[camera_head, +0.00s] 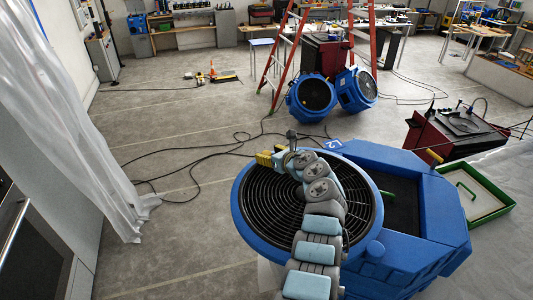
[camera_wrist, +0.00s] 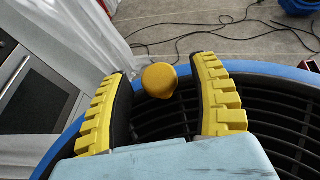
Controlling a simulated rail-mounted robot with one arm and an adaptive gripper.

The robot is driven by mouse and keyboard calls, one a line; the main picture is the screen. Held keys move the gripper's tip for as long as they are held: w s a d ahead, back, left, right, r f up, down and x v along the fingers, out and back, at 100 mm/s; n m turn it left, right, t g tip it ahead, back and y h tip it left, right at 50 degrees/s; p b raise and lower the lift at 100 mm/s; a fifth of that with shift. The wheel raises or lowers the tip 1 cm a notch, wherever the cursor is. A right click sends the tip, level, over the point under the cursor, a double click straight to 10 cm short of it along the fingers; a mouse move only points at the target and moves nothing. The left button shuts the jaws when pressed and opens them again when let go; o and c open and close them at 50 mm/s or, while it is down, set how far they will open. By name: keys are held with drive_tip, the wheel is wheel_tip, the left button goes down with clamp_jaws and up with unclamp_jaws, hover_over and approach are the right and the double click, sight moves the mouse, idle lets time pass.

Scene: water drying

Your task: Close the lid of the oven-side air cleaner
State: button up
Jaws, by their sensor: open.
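The blue air cleaner (camera_head: 430,222) stands in the foreground of the head view. Its body at right has a dark rectangular opening (camera_head: 402,205) with a green handle or edge strip. The large round lid (camera_head: 250,222), a blue ring around a black grille, lies to the left of the body and looks swung open. My arm reaches across the grille. My gripper (camera_head: 272,158) is at the lid's far rim. In the wrist view its yellow fingers are open on either side of a rounded yellow knob (camera_wrist: 160,81). Whether they touch it I cannot tell.
An oven-like front (camera_head: 18,235) and a plastic curtain (camera_head: 75,120) stand at left. A green-framed tray (camera_head: 488,200) and a dark red machine (camera_head: 455,130) are at right. Blue fans (camera_head: 312,98) and a red ladder (camera_head: 282,55) stand behind. Cables (camera_head: 195,150) cross the floor.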

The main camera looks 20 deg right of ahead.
drive_tip(key=shift+w+a+f, duration=0.3)
drive_tip(key=shift+w, duration=0.25)
clamp_jaws()
drive_tip(key=shift+d, duration=0.1)
